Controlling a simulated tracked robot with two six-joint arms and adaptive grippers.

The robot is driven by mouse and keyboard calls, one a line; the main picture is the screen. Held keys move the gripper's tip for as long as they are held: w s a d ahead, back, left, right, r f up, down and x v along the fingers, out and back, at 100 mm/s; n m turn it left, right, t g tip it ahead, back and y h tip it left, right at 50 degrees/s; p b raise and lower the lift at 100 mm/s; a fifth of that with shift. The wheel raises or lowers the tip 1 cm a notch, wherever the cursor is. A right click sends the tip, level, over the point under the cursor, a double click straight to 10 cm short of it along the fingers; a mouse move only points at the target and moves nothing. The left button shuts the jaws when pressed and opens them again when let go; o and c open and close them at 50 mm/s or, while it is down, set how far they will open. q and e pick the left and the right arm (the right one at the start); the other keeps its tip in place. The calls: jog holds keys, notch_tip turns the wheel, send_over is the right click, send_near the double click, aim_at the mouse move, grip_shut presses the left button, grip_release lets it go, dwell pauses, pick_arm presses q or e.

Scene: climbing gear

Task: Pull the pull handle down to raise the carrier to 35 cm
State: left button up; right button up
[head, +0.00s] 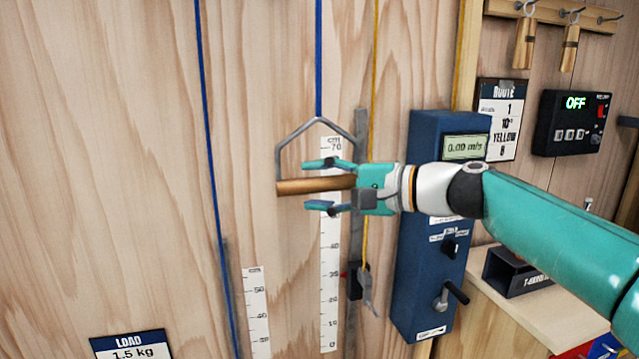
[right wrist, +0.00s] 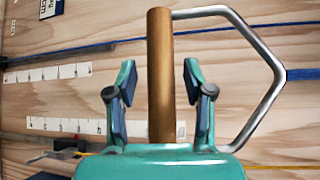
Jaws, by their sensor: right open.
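The pull handle is a grey metal bail with a brown wooden bar (head: 296,187), hanging from a blue rope (head: 318,60) in front of the plywood wall. My right gripper (head: 322,185) is open, one finger above the bar and one below it. In the right wrist view the bar (right wrist: 160,60) stands between the spread fingers (right wrist: 157,85), with a gap on each side. A white cm scale (head: 330,305) runs behind the handle, with a small red mark near its 35. I cannot make out the carrier for certain. My left gripper is not in view.
A blue box (head: 425,250) with a 0.00 m/s display and a crank stands right of the handle. A second scale (head: 257,310) and a LOAD 1.5 kg sign (head: 130,345) are at lower left. A panel (head: 572,122) reads OFF. Yellow cord (head: 374,60) hangs close by.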

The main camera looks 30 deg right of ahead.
grip_shut()
jog(key=shift+f, duration=0.15)
notch_tip(320, 180, down, 35)
jog(key=b, duration=3.3)
jog(key=shift+c, duration=0.2)
grip_release()
jog(key=shift+o, duration=0.2)
